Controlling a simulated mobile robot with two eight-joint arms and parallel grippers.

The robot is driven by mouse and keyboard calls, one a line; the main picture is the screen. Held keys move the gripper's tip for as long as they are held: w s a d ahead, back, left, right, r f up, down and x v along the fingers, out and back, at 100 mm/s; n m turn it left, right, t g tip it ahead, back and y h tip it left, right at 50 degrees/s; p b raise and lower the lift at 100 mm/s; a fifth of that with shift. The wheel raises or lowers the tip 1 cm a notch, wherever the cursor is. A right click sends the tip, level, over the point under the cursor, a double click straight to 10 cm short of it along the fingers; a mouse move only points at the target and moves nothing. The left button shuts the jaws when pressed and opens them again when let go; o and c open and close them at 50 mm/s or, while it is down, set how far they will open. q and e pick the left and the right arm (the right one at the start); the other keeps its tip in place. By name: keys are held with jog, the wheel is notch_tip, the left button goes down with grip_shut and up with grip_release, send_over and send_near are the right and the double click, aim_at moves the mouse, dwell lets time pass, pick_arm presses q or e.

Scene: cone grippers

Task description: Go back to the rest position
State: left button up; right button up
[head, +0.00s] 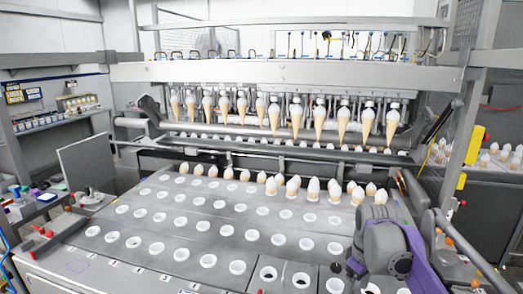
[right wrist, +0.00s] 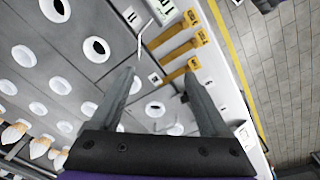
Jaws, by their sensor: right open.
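My right arm comes in at the lower right of the head view, with its grey and purple wrist (head: 388,248) over the front right of the holder plate (head: 225,222). In the right wrist view, my right gripper (right wrist: 157,82) has its two grey fingers spread wide apart with nothing between them. Beneath the fingers are the plate and its white-rimmed holes, some with dark openings. In the head view the fingertips are largely hidden by the wrist. My left gripper does not show in either view.
A row of cones (head: 320,118) hangs from the machine's grippers at the back. More cones (head: 292,187) stand in the plate's back holes. Yellow labelled tabs (right wrist: 180,45) lie beside the plate edge. Red-handled parts (head: 40,232) are at the left. The plate's front holes look empty.

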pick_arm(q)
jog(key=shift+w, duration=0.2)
pick_arm(e)
jog(key=s+a+f+m+t, duration=0.2)
jog(key=s+f, duration=0.4)
jog(key=s, duration=0.5)
jog(key=s+a+f+m+t, duration=0.2)
jog(key=s+a+f+m, duration=0.2)
jog(key=s+f, duration=0.3)
jog(key=s+m, duration=0.1)
jog(key=s, duration=0.3)
jog(key=shift+s+t, duration=0.3)
jog(key=shift+s, duration=0.05)
jog(key=shift+w, duration=0.1)
